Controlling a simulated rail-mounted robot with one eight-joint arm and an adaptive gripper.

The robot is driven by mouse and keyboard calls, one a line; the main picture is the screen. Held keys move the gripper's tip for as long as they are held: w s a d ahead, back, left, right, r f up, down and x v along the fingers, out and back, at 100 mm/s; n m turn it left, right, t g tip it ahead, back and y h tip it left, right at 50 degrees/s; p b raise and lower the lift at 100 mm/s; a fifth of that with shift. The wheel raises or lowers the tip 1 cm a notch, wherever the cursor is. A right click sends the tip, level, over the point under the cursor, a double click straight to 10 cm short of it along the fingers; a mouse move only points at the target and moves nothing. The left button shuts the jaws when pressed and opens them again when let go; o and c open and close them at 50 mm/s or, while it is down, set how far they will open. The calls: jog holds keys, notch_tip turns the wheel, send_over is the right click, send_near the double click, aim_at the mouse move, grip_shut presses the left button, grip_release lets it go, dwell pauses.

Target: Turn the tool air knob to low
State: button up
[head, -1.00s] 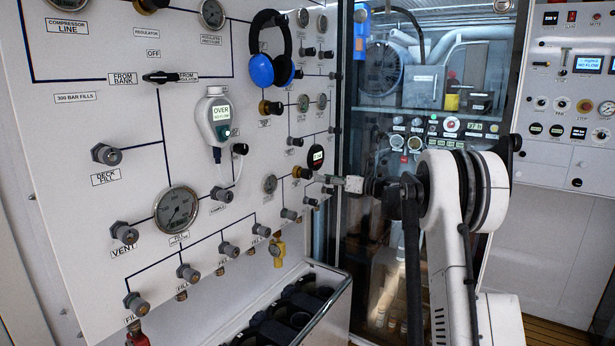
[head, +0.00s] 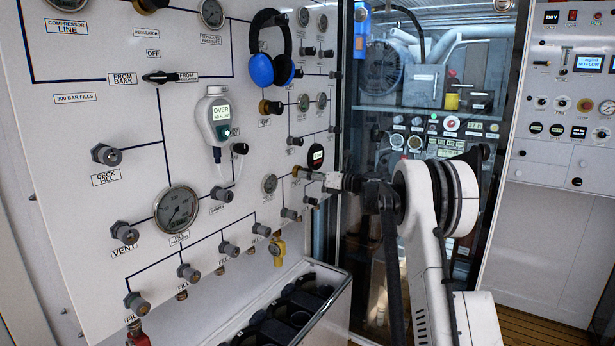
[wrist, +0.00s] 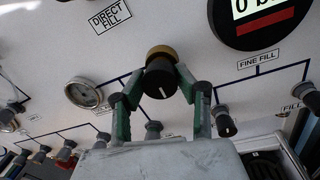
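A black knob with a white pointer line (wrist: 160,82) stands out from a brass-coloured collar on the white panel in the wrist view. In the head view its brass part (head: 296,171) shows at the panel's right side. My gripper (wrist: 160,78) reaches it from the front, with one green finger on each side of the knob. The fingers are apart with the knob between them; whether they touch it cannot be told. In the head view my gripper (head: 312,176) is right at the panel. I cannot read a tool air label in any view.
A round gauge (wrist: 82,93) sits left of the knob and a dark round display (wrist: 262,18) up to the right. A smaller knob (wrist: 225,122) is just right of my fingers. A bin with dark cylinders (head: 290,310) stands below the panel.

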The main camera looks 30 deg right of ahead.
jog(key=c, duration=0.7)
jog(key=shift+o, duration=0.2)
